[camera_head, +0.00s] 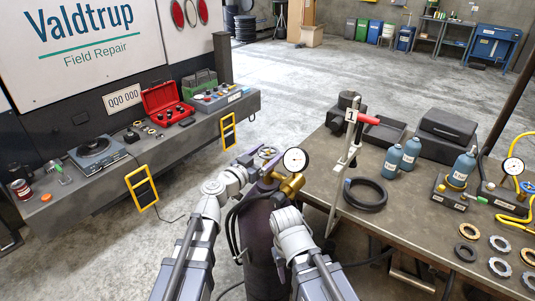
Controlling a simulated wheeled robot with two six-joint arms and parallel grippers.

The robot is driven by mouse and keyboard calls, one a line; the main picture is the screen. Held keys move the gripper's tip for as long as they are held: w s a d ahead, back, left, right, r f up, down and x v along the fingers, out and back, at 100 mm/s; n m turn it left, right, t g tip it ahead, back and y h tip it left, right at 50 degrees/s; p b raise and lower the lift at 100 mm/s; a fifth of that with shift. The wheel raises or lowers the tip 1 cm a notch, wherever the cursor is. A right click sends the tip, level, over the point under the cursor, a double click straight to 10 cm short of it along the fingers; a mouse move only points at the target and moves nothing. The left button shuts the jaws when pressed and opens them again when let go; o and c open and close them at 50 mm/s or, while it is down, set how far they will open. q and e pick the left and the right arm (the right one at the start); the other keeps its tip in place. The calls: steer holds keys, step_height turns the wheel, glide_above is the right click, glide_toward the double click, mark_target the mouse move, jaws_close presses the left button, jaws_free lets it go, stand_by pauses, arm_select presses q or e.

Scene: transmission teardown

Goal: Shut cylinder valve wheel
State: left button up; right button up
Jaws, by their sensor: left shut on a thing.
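A dark gas cylinder (262,268) stands upright between my arms, partly hidden by them. At its top are a brass regulator (290,186) and a round white dial gauge (295,160). The small purplish-grey valve wheel (267,152) is at the cylinder's top, left of the gauge. My left gripper (257,166) reaches in from the left and is shut at the wheel; its fingertips are small and partly merge with the valve. My right arm comes up in front of the cylinder, its wrist just below the regulator. The right gripper's fingers cannot be made out.
A workbench (405,215) on the right holds a black ring (365,194), a red-handled press (350,140), blue bottles (393,160) and several metal rings. A grey shelf (95,196) on the left carries a scale (97,150) and a red case (165,103). Open floor lies behind.

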arm_select(q)
steer(key=shift+w+h, duration=0.1)
steer(key=shift+h, duration=0.2)
steer(key=m+g+h, duration=0.3)
steer(key=shift+w+a+g, duration=0.15)
steer(key=shift+w+g, duration=0.1)
steer(key=shift+g, duration=0.05)
steer(key=m+g+h, duration=0.1)
steer(key=m+g, duration=0.1)
steer(key=g, duration=0.1)
steer(key=m+g+h, duration=0.2)
steer(key=g, duration=0.1)
steer(key=shift+w+m, duration=0.15)
steer(key=shift+m, duration=0.25)
steer(key=m+g, duration=0.2)
steer(key=g, duration=0.1)
steer(key=m+g, duration=0.1)
steer(key=g, duration=0.2)
steer(key=shift+m+h, duration=0.3)
steer(key=shift+m, duration=0.1)
steer(key=shift+m+g, duration=0.8)
steer(key=shift+g, duration=0.6)
steer(key=shift+s+g, duration=0.2)
steer(key=shift+g, duration=0.1)
steer(key=o, duration=1.1)
